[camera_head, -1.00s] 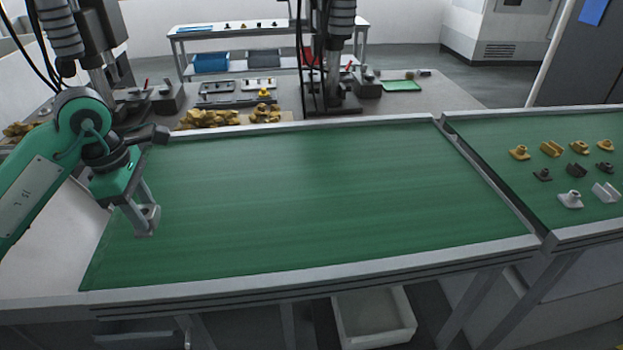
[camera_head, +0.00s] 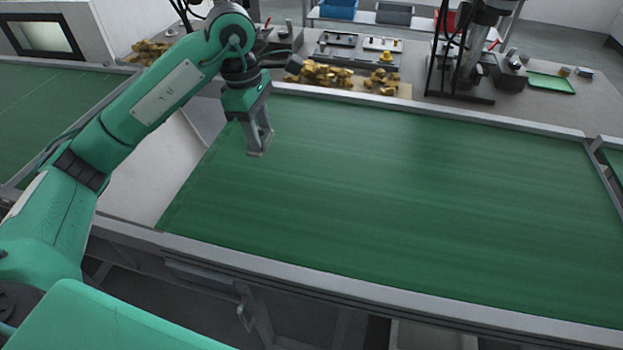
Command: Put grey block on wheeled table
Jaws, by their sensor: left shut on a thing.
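My left gripper (camera_head: 259,141) hangs over the left part of the green work surface (camera_head: 400,190), fingers pointing down. It is shut on a small grey block, mostly hidden between the grey fingers and hard to tell from them. The gripper appears to be above the surface, with no clear contact. My right gripper is not in view. I cannot pick out a wheeled table for certain.
The green surface is bare, with a raised grey rim. Behind it a bench holds yellow-brown pieces (camera_head: 326,76), grey fixtures (camera_head: 383,44) and a green tray (camera_head: 551,83). Another green surface (camera_head: 45,105) lies at far left. A white bin (camera_head: 432,335) is below.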

